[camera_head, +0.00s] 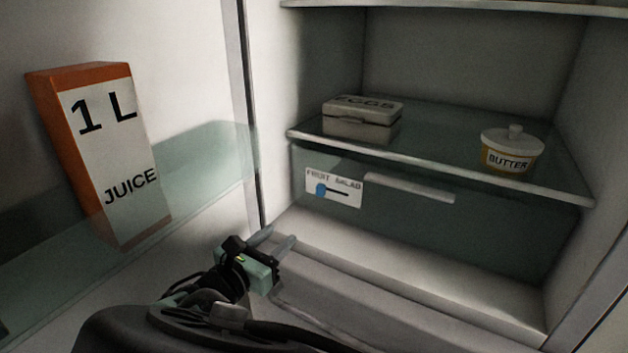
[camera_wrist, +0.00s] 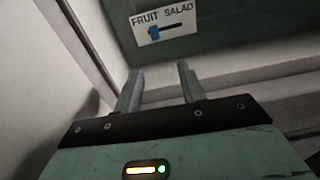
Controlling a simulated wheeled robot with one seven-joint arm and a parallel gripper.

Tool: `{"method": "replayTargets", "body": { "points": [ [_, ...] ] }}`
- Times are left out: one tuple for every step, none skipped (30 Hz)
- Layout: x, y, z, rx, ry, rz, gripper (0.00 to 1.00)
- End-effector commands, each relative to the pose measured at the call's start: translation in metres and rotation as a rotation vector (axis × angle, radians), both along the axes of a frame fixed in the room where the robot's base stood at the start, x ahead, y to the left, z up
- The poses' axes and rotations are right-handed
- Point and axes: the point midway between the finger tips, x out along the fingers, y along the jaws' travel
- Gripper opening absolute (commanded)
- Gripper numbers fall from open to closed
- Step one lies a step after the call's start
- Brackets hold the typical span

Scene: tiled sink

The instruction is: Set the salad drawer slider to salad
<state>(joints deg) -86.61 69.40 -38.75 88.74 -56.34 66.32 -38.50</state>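The salad drawer (camera_head: 430,225) is a dark translucent bin under the fridge's lower glass shelf, and it looks shut. A white label (camera_head: 334,187) on its upper left front reads FRUIT on the left and SALAD on the right. A blue slider knob (camera_head: 321,190) sits at the left, FRUIT end of a short black slot. The label (camera_wrist: 165,22) and blue knob (camera_wrist: 154,32) also show at the top of the wrist view. My gripper (camera_head: 277,241) is below and left of the label, apart from it. Its two fingers (camera_wrist: 158,80) are spread with nothing between them.
The open fridge door on the left holds a juice carton (camera_head: 105,150) behind a clear door bin. An egg box (camera_head: 362,118) and a butter pot (camera_head: 511,150) stand on the shelf above the drawer. A pale handle strip (camera_head: 410,188) is right of the label.

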Motion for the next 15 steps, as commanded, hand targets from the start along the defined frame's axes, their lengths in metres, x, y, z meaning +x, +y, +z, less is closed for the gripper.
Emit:
{"method": "replayTargets", "body": {
  "points": [
    [0.000, 0.006, -0.001, -0.018, -0.014, 0.017, 0.40],
    [0.000, 0.007, 0.000, -0.024, -0.019, 0.022, 0.40],
    [0.002, 0.007, 0.001, -0.030, -0.022, 0.026, 0.40],
    [0.004, 0.007, 0.001, -0.032, -0.022, 0.027, 0.40],
    [0.006, 0.005, 0.002, -0.032, -0.023, 0.026, 0.40],
    [0.010, 0.002, 0.002, -0.032, -0.022, 0.024, 0.40],
    [0.014, -0.001, 0.002, -0.031, -0.023, 0.023, 0.40],
    [0.018, -0.004, 0.002, -0.030, -0.022, 0.022, 0.40],
    [0.024, -0.008, 0.001, -0.030, -0.021, 0.021, 0.40],
    [0.028, -0.011, 0.001, -0.030, -0.021, 0.021, 0.40],
    [0.034, -0.015, 0.001, -0.030, -0.021, 0.021, 0.40],
    [0.041, -0.020, 0.001, -0.029, -0.020, 0.021, 0.40],
    [0.046, -0.023, 0.001, -0.030, -0.021, 0.020, 0.40],
    [0.051, -0.027, 0.001, -0.028, -0.021, 0.020, 0.40],
    [0.058, -0.032, 0.001, -0.028, -0.021, 0.019, 0.40]
  ]
}}
